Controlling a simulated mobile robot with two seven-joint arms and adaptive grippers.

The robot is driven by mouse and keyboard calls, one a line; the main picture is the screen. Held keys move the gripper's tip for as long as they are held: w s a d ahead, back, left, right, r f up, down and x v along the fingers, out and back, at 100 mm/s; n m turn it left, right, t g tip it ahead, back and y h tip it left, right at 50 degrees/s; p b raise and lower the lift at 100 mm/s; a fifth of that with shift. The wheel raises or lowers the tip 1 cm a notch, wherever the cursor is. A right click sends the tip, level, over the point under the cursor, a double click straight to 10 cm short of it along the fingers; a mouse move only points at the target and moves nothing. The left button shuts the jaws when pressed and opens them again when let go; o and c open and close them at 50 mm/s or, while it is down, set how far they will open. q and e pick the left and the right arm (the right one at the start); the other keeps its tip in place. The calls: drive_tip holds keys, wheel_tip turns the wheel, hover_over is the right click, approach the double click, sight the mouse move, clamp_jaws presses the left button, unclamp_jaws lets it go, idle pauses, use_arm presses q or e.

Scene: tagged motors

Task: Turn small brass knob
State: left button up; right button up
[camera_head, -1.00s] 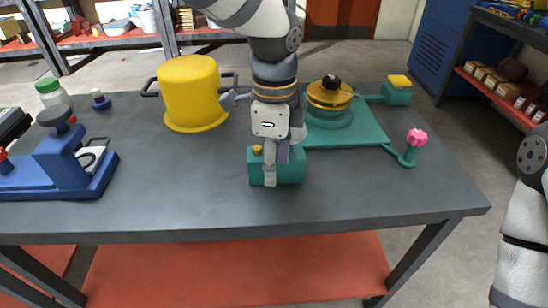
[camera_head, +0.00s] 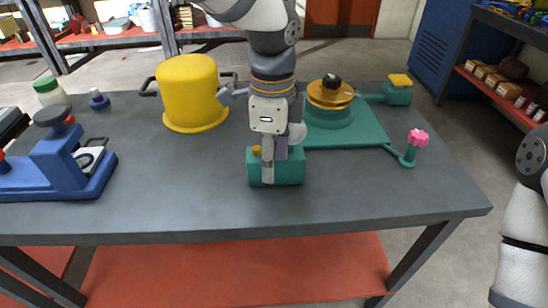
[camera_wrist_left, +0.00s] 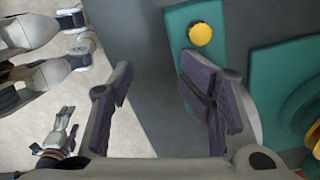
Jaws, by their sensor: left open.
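The small brass knob (camera_head: 256,150) sits on top of the teal box (camera_head: 290,175) near the table's front. In the left wrist view, the knob (camera_wrist_left: 200,34) is a round yellow cap on the teal surface, beyond the right finger's tip. My left gripper (camera_head: 274,155) points down over the box, just right of the knob in the head view. In the wrist view the left gripper (camera_wrist_left: 155,70) is open, its purple-padded fingers apart with nothing between them. My right arm shows at the head view's right edge; my right gripper (camera_wrist_left: 64,128) appears small in the wrist view.
A teal plate (camera_head: 365,133) with a brass-topped round housing (camera_head: 330,94) lies right of the box. A pink knob (camera_head: 417,137) stands at its corner. A yellow pot (camera_head: 190,90) and a blue device (camera_head: 60,160) stand left. The table's front middle is clear.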

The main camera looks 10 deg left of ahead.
use_arm(q)
wheel_tip(320, 180, up, 2)
drive_tip(key=m, duration=0.5)
drive_tip(key=shift+w+r, duration=0.1)
drive_tip(key=shift+r, duration=0.1)
drive_tip(key=m, duration=0.3)
drive_tip(key=shift+w+a+f, duration=0.1)
drive_tip(key=shift+a, duration=0.15)
drive_tip(key=m, duration=0.3)
drive_tip(key=shift+a+f+m, duration=0.1)
drive_tip(key=shift+f+m, duration=0.05)
drive_tip(key=shift+m, duration=0.15)
drive_tip(key=c, duration=0.3)
drive_tip(key=o, duration=0.3)
drive_tip(key=shift+d+m, duration=0.55)
drive_tip(key=shift+m, duration=0.55)
wheel_tip(320, 180, down, 2)
drive_tip(key=shift+f+m+b, duration=0.25)
drive_tip(key=shift+m+b, duration=0.05)
drive_tip(key=shift+m, duration=0.3)
drive_tip(key=shift+s, duration=0.2)
use_arm(e)
drive_tip(key=shift+s+f, duration=0.45)
use_arm(q)
drive_tip(key=shift+a+f, duration=0.1)
drive_tip(key=shift+f, duration=0.1)
